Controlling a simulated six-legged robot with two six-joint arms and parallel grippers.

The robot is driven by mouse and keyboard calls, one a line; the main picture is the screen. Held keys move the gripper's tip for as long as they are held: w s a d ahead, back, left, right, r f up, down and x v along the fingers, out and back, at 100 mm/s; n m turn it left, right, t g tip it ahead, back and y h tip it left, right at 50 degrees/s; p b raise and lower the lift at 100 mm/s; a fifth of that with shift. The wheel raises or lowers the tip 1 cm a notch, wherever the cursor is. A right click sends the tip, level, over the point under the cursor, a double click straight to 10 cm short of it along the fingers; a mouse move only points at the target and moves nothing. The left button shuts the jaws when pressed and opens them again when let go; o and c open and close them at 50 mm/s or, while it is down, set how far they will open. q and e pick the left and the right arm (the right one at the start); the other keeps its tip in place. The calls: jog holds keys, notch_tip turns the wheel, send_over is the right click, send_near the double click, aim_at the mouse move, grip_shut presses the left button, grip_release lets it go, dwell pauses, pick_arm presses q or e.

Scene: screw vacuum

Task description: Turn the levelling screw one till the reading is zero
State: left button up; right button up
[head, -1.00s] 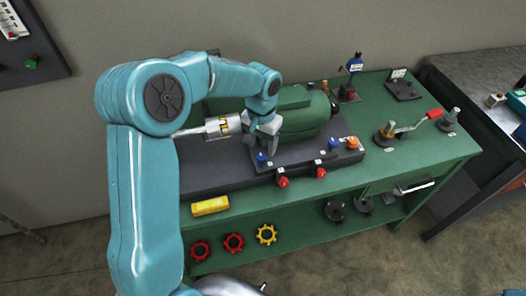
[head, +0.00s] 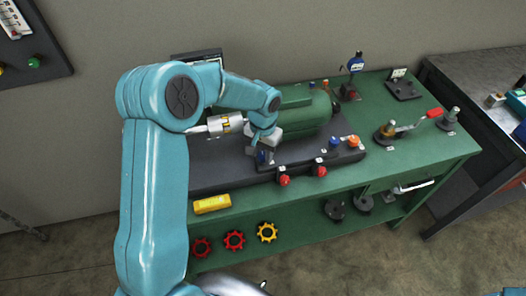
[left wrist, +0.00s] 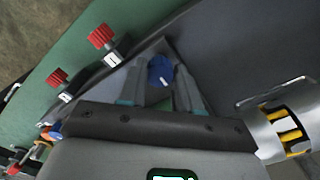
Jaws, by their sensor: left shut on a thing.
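A blue screw knob (head: 262,158) stands at the left front of the dark base plate under the green motor (head: 304,116). My left gripper (head: 260,148) is above it with its fingers down around it. In the left wrist view the blue knob (left wrist: 160,72) sits between the two fingertips, and the gripper is shut on it. A dark panel (head: 195,56), perhaps a display, stands at the back, mostly hidden behind my left arm; no reading is legible. Another blue knob (head: 335,142) stands at the right of the base. My right gripper is not in view.
Two red knobs (head: 285,180) (head: 320,172) line the base's front edge, and an orange knob (head: 353,141) stands at its right. A silver cylinder (head: 226,124) is close to my wrist. A yellow block (head: 212,204) lies on the bench's front. The bench's right (head: 440,155) has free room.

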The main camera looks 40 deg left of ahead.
pick_arm(q)
jog(key=n+b, duration=0.3)
jog(key=shift+w+f, duration=0.1)
jog(key=shift+f, duration=0.05)
jog(key=n+b, duration=0.3)
jog(key=n, duration=0.1)
jog(key=n+b, duration=0.2)
jog(key=n, duration=0.5)
jog(key=n+b, duration=0.1)
jog(key=n, duration=0.1)
jog(key=shift+r+n+b, duration=0.2)
jog(key=shift+n+b, duration=0.1)
jog(key=shift+n, duration=0.1)
dwell(0.4)
jog(key=o, duration=1.1)
jog(key=shift+c, duration=0.2)
